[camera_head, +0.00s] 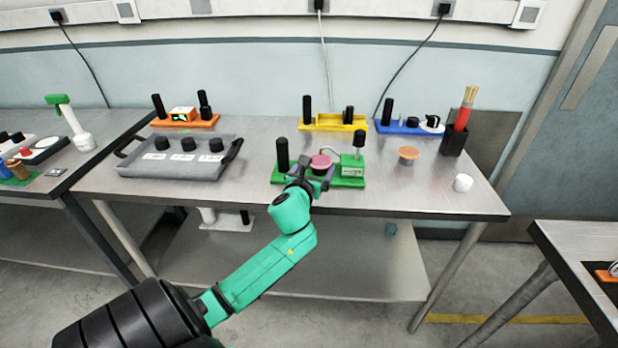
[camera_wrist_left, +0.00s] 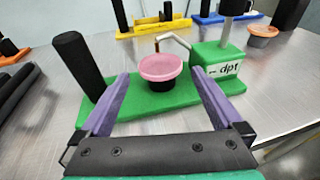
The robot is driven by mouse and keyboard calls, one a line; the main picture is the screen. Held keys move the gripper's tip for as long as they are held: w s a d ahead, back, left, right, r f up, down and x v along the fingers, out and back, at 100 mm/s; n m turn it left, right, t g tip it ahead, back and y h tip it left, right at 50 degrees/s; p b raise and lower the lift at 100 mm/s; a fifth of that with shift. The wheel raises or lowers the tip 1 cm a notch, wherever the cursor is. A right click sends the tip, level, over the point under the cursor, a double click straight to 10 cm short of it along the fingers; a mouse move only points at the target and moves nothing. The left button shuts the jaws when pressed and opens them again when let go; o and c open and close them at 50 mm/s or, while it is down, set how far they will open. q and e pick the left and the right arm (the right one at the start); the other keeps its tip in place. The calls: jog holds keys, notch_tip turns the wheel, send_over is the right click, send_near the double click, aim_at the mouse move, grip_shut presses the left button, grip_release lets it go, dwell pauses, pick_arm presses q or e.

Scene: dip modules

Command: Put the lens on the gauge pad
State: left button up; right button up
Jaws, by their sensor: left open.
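The green gauge module (camera_head: 347,181) stands near the front edge of the middle table, with a black post at its left and a block marked "dpt" (camera_wrist_left: 222,68) at its right. A round pink-topped piece, apparently the lens (camera_head: 321,161), sits on a dark round base, apparently the gauge pad (camera_wrist_left: 161,84), between post and block. Whether the pink top is loose cannot be told. My left gripper (camera_head: 310,182) is open and empty, in front of the module. In the left wrist view its purple fingers (camera_wrist_left: 160,83) stand either side of the pink piece, apart from it. My right gripper is out of view.
An orange-topped round piece (camera_head: 408,154) and a white cylinder (camera_head: 463,183) stand right of the module. A grey tray (camera_head: 175,171) with black knobs is at left. Orange, yellow (camera_head: 335,127) and blue modules line the back. Bare table lies between.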

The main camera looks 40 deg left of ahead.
pick_arm(q)
jog(key=v, duration=0.7)
jog(key=shift+s, duration=0.25)
jog(key=shift+d+r, duration=0.1)
jog(key=shift+r, duration=0.05)
